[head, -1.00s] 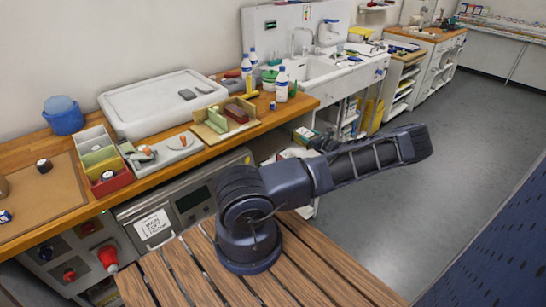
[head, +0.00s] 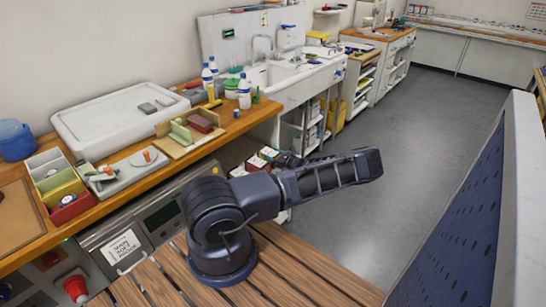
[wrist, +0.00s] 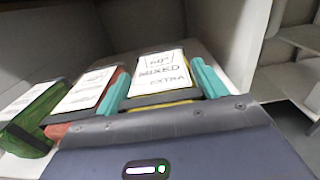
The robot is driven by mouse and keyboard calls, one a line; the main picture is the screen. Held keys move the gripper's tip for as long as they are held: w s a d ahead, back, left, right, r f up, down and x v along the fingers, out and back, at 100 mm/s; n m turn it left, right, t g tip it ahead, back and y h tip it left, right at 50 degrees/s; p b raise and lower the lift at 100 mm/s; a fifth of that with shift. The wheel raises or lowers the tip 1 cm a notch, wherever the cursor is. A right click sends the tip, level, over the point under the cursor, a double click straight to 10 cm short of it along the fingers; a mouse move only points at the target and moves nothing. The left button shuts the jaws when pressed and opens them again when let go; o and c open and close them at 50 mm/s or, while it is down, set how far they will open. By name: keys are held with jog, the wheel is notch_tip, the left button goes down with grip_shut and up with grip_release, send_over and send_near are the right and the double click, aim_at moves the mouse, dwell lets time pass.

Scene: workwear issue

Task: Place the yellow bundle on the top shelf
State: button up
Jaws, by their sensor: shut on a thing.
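In the wrist view the yellow bundle (wrist: 165,84) has a white label reading "MIXED EXTRA", with a thin yellow edge showing below it. The two teal fingers of my gripper (wrist: 159,70) are on either side of it, shut on it. A red bundle (wrist: 80,97) and a green bundle (wrist: 38,115) lie in a row to its left, also with white labels. In the head view small labelled bundles (head: 262,158) show beyond my arm; my gripper is hidden there. I cannot tell whether the yellow bundle is lifted or resting.
Grey walls (wrist: 232,40) stand close around the bundles, with pale shelves (wrist: 298,85) at the right. A wooden counter (head: 125,178) with trays runs along the left. A blue perforated panel (head: 455,235) stands at the right. Grey floor (head: 420,130) is clear between them.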

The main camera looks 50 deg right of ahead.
jog(key=shift+f, duration=0.2)
jog(key=o, duration=1)
jog(key=shift+c, duration=0.2)
jog(key=s, duration=1.2)
jog(key=shift+d, duration=0.2)
